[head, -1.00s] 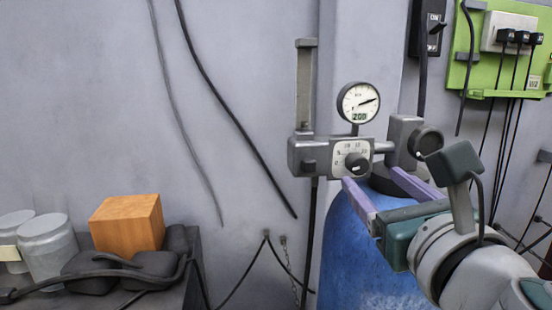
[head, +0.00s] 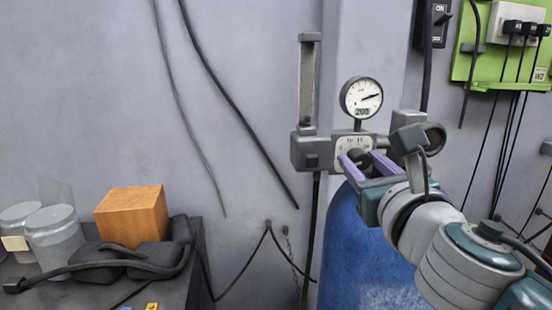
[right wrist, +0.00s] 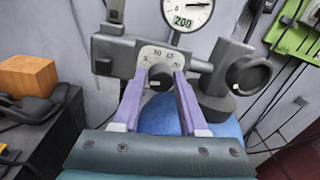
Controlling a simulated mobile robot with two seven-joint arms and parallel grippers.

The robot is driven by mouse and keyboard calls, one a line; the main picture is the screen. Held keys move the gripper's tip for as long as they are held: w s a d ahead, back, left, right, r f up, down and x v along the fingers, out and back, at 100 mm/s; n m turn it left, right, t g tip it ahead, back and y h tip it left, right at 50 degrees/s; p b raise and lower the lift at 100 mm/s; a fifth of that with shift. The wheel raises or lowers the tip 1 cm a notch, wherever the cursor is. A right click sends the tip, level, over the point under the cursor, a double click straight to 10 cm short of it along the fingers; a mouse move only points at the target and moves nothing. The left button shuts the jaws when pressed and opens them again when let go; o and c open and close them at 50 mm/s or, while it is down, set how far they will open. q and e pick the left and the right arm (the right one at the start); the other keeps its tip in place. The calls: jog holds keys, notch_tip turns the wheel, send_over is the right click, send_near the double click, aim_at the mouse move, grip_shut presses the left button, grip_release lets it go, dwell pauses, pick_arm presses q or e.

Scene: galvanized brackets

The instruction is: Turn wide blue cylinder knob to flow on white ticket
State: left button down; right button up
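The wide blue cylinder (head: 365,260) stands against the wall, with a grey regulator on top. Its black knob (head: 358,156) sits on a pale numbered dial plate (right wrist: 178,55). My right gripper (head: 362,160) is open at the knob. In the right wrist view, its purple fingers lie on either side of the knob (right wrist: 160,77), with narrow gaps visible; contact cannot be told. The round gauge (head: 362,98) above shows 200. No white ticket with a readable flow value shows; a pale label (head: 15,243) is on a jar. My left gripper is out of view.
A dark bench at the left holds an orange block (head: 132,216), cloudy jars (head: 54,238) and a black hose. A larger round valve handle (right wrist: 247,75) is right of the knob. A green panel (head: 490,70) with cables hangs at the upper right.

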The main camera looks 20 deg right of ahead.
grip_shut()
jog(key=shift+m, duration=0.3)
jog(key=m, duration=0.4)
jog(key=shift+r, duration=0.1)
jog(key=m, duration=0.5)
jog(key=shift+d+m+g+y+p, duration=0.1)
jog(key=shift+m+g+y+p, duration=0.2)
jog(key=shift+y+p, duration=0.1)
jog(key=m, duration=0.5)
jog(key=shift+m+y, duration=0.3)
jog(key=shift+m, duration=0.1)
jog(key=m, duration=0.4)
jog(key=shift+y, duration=0.3)
jog(key=shift+d+m, duration=0.1)
jog(key=shift+m, duration=1)
